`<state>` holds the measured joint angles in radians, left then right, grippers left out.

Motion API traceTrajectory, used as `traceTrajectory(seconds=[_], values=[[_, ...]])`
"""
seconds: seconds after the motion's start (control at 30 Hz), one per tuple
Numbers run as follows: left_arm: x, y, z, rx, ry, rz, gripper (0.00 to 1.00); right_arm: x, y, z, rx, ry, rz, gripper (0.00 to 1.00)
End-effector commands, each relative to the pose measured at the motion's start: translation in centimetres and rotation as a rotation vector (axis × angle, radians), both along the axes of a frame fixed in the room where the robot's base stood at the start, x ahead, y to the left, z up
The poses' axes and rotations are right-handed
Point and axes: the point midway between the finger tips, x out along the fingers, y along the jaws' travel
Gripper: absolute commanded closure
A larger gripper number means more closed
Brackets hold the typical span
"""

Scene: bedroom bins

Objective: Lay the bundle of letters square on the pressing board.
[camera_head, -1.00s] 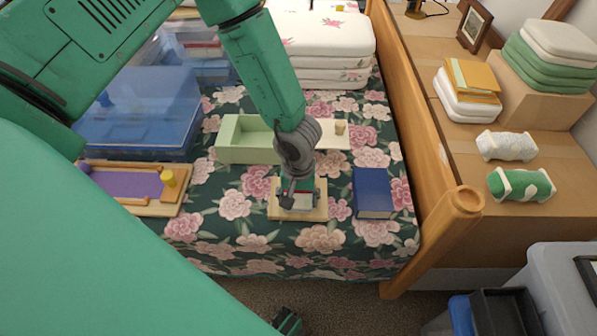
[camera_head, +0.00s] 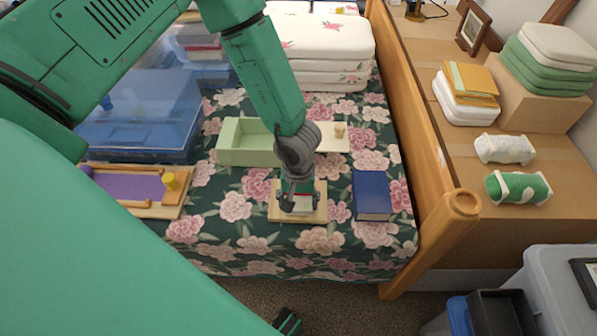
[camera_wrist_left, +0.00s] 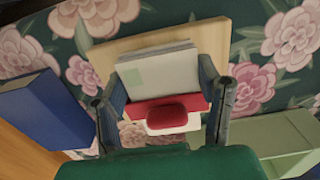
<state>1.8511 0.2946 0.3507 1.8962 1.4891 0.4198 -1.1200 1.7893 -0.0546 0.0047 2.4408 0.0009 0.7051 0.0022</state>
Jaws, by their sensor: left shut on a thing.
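The bundle of letters (camera_wrist_left: 158,72) is a pale grey-white stack with a red band across it and a rounded red piece near my palm. The pressing board (camera_wrist_left: 102,58) is pale wood and lies flat on the bed; it also shows in the head view (camera_head: 276,213). My left gripper (camera_wrist_left: 168,97) has a finger on each side of the bundle and is shut on it, over the board. In the head view my left gripper (camera_head: 300,200) hides part of the bundle. I cannot tell whether the bundle touches the board. A dark tip, apparently my right gripper (camera_head: 288,322), shows at the bottom edge.
A dark blue book (camera_head: 371,193) lies right of the board. A pale green open box (camera_head: 240,152) stands behind it. A wooden tray with a purple inlay (camera_head: 125,186) lies at left, before a clear blue bin (camera_head: 140,115). The wooden bed rail (camera_head: 420,130) rises at right.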

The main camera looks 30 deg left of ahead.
Motion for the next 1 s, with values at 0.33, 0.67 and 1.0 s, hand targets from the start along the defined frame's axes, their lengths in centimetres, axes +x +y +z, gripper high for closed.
traceTrajectory(seconds=[0.33, 0.67, 1.0], values=[[0.02, -0.01, -0.44, 0.000, 0.000, -0.001, 0.73, 0.00, 0.00, -0.07, 0.000, 0.000, 0.000, 0.60], [0.01, -0.02, -0.93, 0.000, 0.000, -0.001, 0.73, 0.00, 0.00, -0.14, 0.000, 0.000, 0.000, 0.60], [0.00, 0.00, -0.88, 0.000, 0.000, 0.000, 0.17, 0.00, 0.00, -0.13, 0.000, 0.000, 0.000, 0.60]])
